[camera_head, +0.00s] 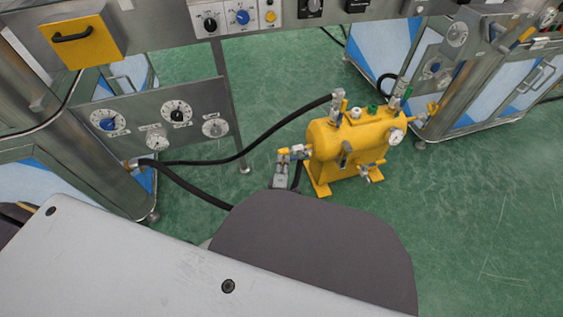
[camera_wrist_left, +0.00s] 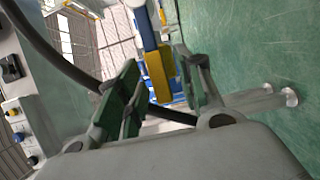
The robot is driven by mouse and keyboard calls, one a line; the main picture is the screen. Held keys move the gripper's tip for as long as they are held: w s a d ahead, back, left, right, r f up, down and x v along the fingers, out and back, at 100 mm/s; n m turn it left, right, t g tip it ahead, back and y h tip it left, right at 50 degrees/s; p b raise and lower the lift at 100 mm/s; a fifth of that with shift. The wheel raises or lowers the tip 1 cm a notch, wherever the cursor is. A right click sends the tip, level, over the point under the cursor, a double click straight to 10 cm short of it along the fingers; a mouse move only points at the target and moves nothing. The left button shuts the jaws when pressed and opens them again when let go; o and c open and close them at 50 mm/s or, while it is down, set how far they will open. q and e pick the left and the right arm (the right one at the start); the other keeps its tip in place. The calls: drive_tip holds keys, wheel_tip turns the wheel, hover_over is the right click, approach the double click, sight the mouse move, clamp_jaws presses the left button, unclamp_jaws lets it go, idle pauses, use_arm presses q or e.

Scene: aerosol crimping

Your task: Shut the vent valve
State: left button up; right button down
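A yellow tank (camera_head: 345,140) stands on the floor near the middle of the head view, with several valves and fittings. A yellow-handled fitting (camera_head: 296,151) projects from its left side. A small tap (camera_head: 367,174) sits low on its front. I cannot tell which valve is the vent valve. In the left wrist view my left gripper (camera_wrist_left: 156,88) is open, its green-padded fingers apart. A yellow piece (camera_wrist_left: 159,74) shows between or behind the fingers; contact cannot be told. In the head view I cannot clearly make out the left fingers. My right gripper is out of view.
Black hoses (camera_head: 250,146) run between the left cabinet and the tank. A panel with gauges and dials (camera_head: 160,115) stands at left, and a metal cabinet (camera_head: 480,75) at right. Green floor (camera_head: 490,210) is clear right of the tank.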

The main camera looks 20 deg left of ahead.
use_arm(q)
clamp_jaws()
idle(0.3)
idle(0.4)
